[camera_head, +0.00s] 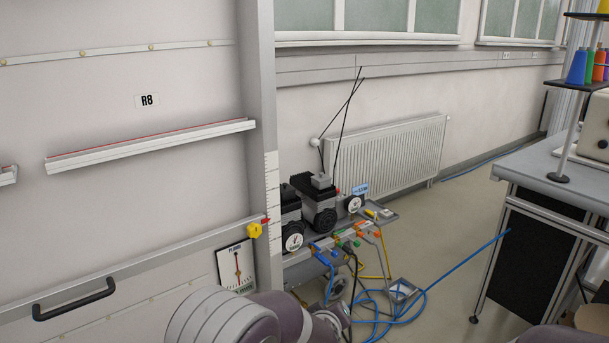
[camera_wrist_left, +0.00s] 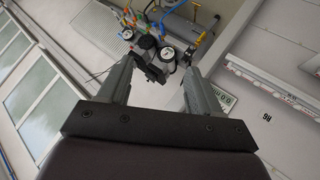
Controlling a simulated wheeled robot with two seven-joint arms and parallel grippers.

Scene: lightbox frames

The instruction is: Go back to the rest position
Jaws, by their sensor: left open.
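My left gripper (camera_wrist_left: 157,68) shows in the left wrist view with its two grey fingers spread apart. Nothing is held between them. Beyond the fingers, dark machine parts and round white gauges appear in the background. In the head view my left arm crosses the bottom edge, in front of the panel and the machine. I cannot make out its fingers clearly there. My right gripper is not in view; only a small purple piece of my own body shows at the bottom right edge.
A machine with gauges (camera_head: 318,213) and coloured hose fittings stands beyond my left arm. Blue hoses (camera_head: 408,311) lie on the floor. A white panel (camera_head: 90,108) with a black handle (camera_head: 74,299) fills the left.

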